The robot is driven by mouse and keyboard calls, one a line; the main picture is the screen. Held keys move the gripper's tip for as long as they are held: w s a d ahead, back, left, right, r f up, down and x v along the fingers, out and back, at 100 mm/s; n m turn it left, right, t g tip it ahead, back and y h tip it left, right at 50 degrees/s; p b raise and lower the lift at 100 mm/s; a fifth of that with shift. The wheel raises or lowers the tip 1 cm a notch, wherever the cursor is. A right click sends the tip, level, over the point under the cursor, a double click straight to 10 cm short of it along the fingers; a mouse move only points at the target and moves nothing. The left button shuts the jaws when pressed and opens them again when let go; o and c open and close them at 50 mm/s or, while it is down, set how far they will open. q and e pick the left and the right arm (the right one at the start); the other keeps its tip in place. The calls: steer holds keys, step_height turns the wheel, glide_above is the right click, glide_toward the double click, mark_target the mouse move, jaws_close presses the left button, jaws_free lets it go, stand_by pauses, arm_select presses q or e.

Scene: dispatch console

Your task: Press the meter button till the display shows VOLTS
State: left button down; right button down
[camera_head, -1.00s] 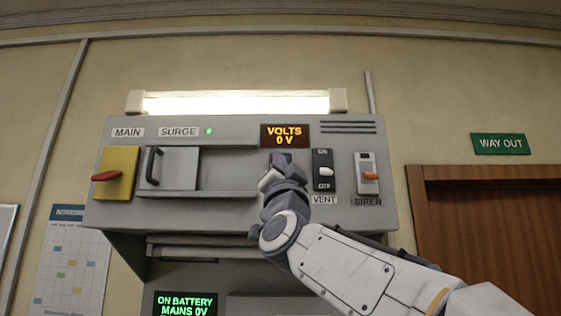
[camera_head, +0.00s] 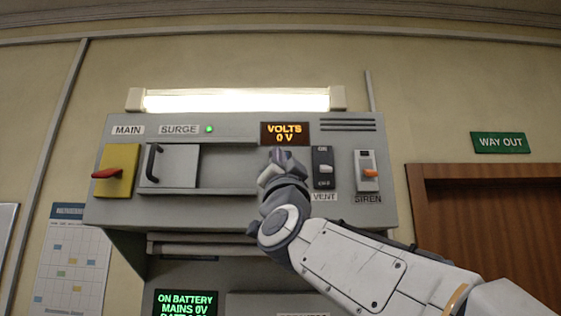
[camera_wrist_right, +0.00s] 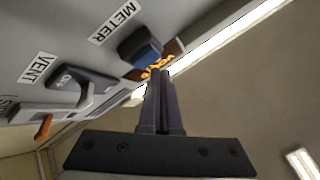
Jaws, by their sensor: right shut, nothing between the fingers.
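The meter display (camera_head: 285,134) on the console reads "VOLTS 0 V" in orange letters. In the right wrist view, the display's orange text (camera_wrist_right: 158,67) shows at a steep angle just past my fingertips. The meter button (camera_wrist_right: 145,52) is a blue block in a dark surround beside the METER label; in the head view my right gripper hides it. My right gripper (camera_head: 277,158) is shut and empty, just below the display. Its fingertips (camera_wrist_right: 158,80) are close to the button; I cannot tell whether they touch it. My left gripper is not in view.
Right of my gripper are the black VENT switch (camera_head: 323,168) and the SIREN switch (camera_head: 367,172) with its orange lever. At left are the yellow MAIN switch (camera_head: 118,171) with a red handle and the SURGE cover (camera_head: 174,166). A lower green screen (camera_head: 187,303) reads "ON BATTERY".

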steer(key=shift+s, duration=0.15)
steer(key=s+b, duration=0.1)
steer(key=s, duration=0.3)
steer(key=shift+s, duration=0.35)
stand_by(0.6)
